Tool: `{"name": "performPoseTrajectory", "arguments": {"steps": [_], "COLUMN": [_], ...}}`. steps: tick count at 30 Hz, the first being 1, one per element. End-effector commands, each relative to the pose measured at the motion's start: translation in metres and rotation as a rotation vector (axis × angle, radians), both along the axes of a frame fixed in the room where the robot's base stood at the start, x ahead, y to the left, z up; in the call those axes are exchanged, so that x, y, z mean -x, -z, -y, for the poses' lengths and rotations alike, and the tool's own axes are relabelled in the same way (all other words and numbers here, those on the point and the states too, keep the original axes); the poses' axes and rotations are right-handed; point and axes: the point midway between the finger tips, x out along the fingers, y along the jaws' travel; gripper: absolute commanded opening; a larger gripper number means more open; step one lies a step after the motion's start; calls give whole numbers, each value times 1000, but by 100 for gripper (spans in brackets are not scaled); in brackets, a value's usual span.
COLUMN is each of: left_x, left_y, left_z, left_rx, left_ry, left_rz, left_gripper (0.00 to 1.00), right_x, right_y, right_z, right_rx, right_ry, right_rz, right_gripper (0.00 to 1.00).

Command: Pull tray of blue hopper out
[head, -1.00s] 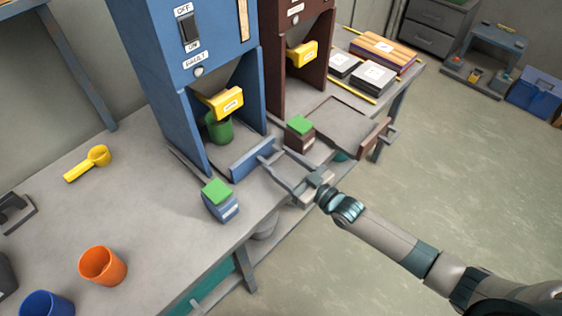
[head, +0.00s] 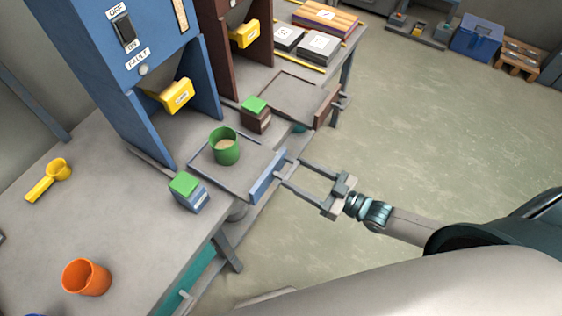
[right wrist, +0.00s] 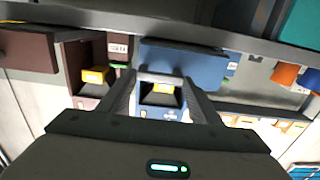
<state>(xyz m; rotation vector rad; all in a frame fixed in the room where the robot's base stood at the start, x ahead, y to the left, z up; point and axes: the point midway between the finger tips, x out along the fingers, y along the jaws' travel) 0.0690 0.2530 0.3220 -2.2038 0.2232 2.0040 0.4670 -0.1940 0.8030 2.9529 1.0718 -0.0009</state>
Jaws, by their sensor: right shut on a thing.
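The blue hopper (head: 150,80) stands on the bench with a yellow spout (head: 177,95). Its tray (head: 212,176) is slid out in front of it, and a green cup (head: 225,146) with pale contents stands upright on the tray. The tray's blue front panel (head: 267,177) is past the bench's front edge. My right gripper (head: 291,171) is shut on the tray's handle. The right wrist view shows the fingers (right wrist: 162,82) on either side of the handle bar, before the blue panel (right wrist: 183,64). My left gripper is not in view.
A blue box with a green top (head: 189,192) stands left of the tray, a brown one (head: 256,115) right of it. The brown hopper's tray (head: 290,97) is also out. An orange cup (head: 87,277) and yellow scoop (head: 50,179) are on the bench. The floor in front is open.

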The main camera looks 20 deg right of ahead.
Motion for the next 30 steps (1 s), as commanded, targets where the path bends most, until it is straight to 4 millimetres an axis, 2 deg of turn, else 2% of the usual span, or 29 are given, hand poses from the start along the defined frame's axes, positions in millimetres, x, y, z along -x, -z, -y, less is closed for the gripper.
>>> {"name": "performPoseTrajectory", "arguments": {"steps": [1,6,18,19,21,30], "left_x": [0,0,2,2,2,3], "left_y": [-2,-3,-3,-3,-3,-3], "left_z": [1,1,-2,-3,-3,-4], "left_rx": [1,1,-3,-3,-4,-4], "left_ry": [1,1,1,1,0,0], "left_rz": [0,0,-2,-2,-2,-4], "left_gripper": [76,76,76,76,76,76], "right_x": [7,18,21,21,21,20], "right_y": [0,0,0,0,1,0], "right_z": [5,15,18,18,18,17], "right_rx": [2,0,0,1,1,0], "right_ry": [-1,0,0,0,0,0], "right_rz": [-2,0,0,-1,-1,0], "right_gripper": [18,18,18,61,77,77]}}
